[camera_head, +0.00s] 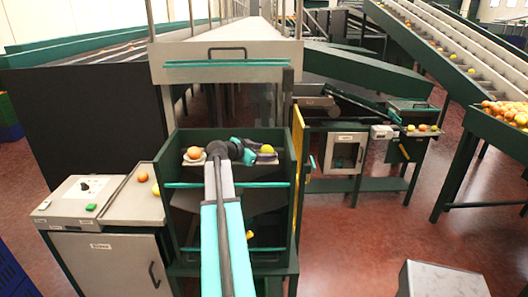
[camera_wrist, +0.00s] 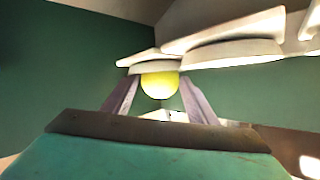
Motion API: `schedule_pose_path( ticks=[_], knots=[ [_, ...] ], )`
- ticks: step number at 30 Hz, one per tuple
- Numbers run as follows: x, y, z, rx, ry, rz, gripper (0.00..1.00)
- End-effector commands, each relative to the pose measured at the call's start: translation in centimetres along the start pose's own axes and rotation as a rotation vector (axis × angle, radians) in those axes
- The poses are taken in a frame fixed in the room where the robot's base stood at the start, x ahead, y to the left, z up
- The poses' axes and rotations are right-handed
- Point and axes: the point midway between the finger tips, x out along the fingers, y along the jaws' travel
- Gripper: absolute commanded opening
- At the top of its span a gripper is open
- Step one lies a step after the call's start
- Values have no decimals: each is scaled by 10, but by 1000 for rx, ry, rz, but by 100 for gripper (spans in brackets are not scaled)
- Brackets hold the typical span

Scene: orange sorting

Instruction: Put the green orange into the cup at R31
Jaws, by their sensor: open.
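A yellow-green orange (camera_head: 266,149) shows at the right of the dark green bay, beside the end of my arm. In the wrist view the yellow-green orange (camera_wrist: 160,84) lies between the two fingers of my gripper (camera_wrist: 159,88), under pale cup-like parts (camera_wrist: 226,45). The fingers are apart; I cannot tell whether either touches it. In the head view my gripper (camera_head: 262,157) is small and partly hidden by my wrist. No R31 label is readable.
The bay's dark green walls (camera_head: 292,205) stand close on both sides of my arm. A metal side tray (camera_head: 133,200) at left carries two fruits. A control box (camera_head: 78,199) adjoins it. A yellow panel (camera_head: 298,140) edges the bay's right.

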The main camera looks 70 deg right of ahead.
Motion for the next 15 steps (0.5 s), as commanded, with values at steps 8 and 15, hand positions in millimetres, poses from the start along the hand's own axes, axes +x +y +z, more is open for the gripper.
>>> schedule_pose_path(
  ticks=[8,15],
  knots=[
    [-12,0,1,0,0,-3,52],
    [-45,1,2,1,0,-3,52]
  ],
)
